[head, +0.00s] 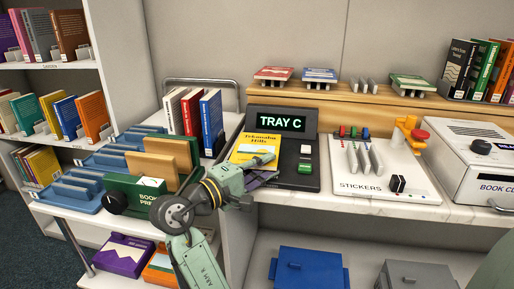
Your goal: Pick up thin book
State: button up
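My gripper (247,186) is just in front of the yellow book, at the counter's edge. Its fingers are small and partly hidden by my wrist, so I cannot tell whether they are open or shut, or whether they touch the book.
The display (280,123) reads TRAY C. A sticker board (385,175) and a white machine (483,160) stand to the right. A green book press (140,190) and blue racks (75,190) are on the left. Upright books (211,115) stand behind. A blue box (308,270) sits below.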

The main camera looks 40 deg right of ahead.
jog(key=shift+d, duration=0.25)
jog(key=shift+c, duration=0.5)
grip_shut()
